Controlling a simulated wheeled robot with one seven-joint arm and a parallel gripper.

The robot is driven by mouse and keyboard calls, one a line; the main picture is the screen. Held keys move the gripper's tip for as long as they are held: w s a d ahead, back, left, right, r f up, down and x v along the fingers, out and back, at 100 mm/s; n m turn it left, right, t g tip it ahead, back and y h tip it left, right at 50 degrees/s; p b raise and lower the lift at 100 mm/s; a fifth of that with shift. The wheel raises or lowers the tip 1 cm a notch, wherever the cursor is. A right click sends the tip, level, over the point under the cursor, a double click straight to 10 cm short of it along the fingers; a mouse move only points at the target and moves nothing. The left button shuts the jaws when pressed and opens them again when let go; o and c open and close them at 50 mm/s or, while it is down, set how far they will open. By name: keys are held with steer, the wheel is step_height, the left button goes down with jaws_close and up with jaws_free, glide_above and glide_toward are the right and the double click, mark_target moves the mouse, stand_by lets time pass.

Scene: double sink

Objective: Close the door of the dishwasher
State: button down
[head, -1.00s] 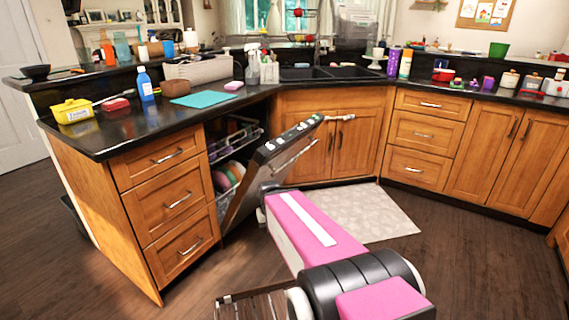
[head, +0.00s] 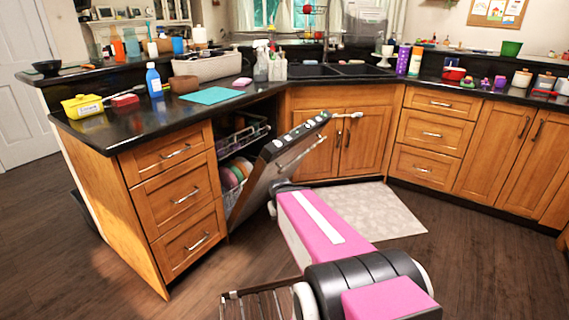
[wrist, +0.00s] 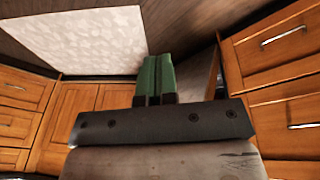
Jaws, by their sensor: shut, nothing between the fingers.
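The dishwasher door (head: 262,180) is partly open in the head view, leaning out at a slant from the cabinet below the counter. It has a dark top edge with pale buttons and a bar handle. The dishwasher's racks (head: 238,150) show behind it, with plates in the lower one. My pink arm reaches toward the lower outer side of the door. In the head view my gripper is hidden at the far end of the arm. In the wrist view my gripper's green fingers (wrist: 155,76) are together and empty. I cannot tell whether they touch the door.
Wooden drawers (head: 182,195) stand left of the dishwasher, and sink cabinets (head: 345,145) stand right of it. A pale mat (head: 365,210) lies on the floor before the sink. The dark wood floor is otherwise open. The counter above holds bottles, containers and a teal mat (head: 211,96).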

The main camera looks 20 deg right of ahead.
steer(key=w+d+r+n+t+h, duration=0.1)
steer(key=w+d+n+t+h, duration=0.15)
steer(key=w+d+t, duration=0.9)
steer(key=n+t+y, duration=0.4)
steer(key=n+y, duration=1.5)
steer(key=n, duration=0.4)
glide_toward(281, 154)
steer(key=shift+h, duration=0.25)
steer(key=x, duration=0.7)
steer(key=shift+w+a+r, duration=0.1)
steer(key=shift+r, duration=0.15)
